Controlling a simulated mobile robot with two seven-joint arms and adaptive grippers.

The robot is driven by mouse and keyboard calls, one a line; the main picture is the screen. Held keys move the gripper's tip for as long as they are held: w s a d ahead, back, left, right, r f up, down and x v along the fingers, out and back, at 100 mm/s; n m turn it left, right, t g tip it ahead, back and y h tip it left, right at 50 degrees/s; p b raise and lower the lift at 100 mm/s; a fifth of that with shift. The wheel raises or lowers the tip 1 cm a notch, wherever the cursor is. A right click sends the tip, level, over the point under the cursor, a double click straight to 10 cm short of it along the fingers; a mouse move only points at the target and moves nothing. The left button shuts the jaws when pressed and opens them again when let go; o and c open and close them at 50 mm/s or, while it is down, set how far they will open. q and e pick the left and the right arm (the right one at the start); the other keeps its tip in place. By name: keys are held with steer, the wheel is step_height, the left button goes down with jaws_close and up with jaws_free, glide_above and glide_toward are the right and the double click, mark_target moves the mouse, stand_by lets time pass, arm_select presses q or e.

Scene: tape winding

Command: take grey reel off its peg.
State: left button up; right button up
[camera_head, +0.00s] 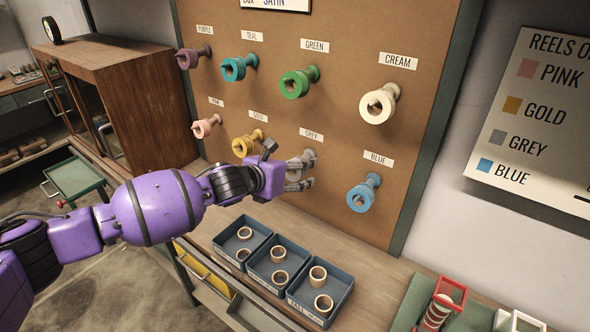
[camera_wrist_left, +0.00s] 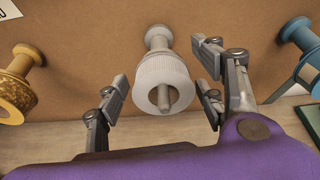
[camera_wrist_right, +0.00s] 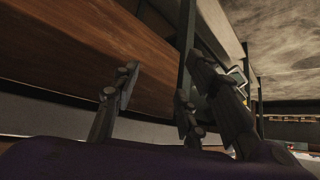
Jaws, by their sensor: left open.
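The grey reel (camera_wrist_left: 162,72) sits on its peg (camera_wrist_left: 165,98), which sticks out through the reel's centre, in the left wrist view. My left gripper (camera_wrist_left: 163,100) is open, with its fingers on both sides of the reel and apart from it. In the head view my left gripper (camera_head: 300,172) is at the board below the GREY label (camera_head: 311,135), and the reel (camera_head: 309,156) is mostly hidden behind it. My right gripper (camera_wrist_right: 165,95) shows only in its own wrist view, with its fingers spread apart and nothing between them.
The gold reel (camera_head: 243,146) hangs left of the grey one and the blue reel (camera_head: 361,197) right of it. Purple, teal, green, cream and pink reels hang on the same board. Three trays (camera_head: 345,293) with rings stand on the bench below. A red holder (camera_head: 452,291) stands at the right.

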arm_select(q)
steer(key=shift+r, duration=0.1)
steer(key=c, duration=1.1)
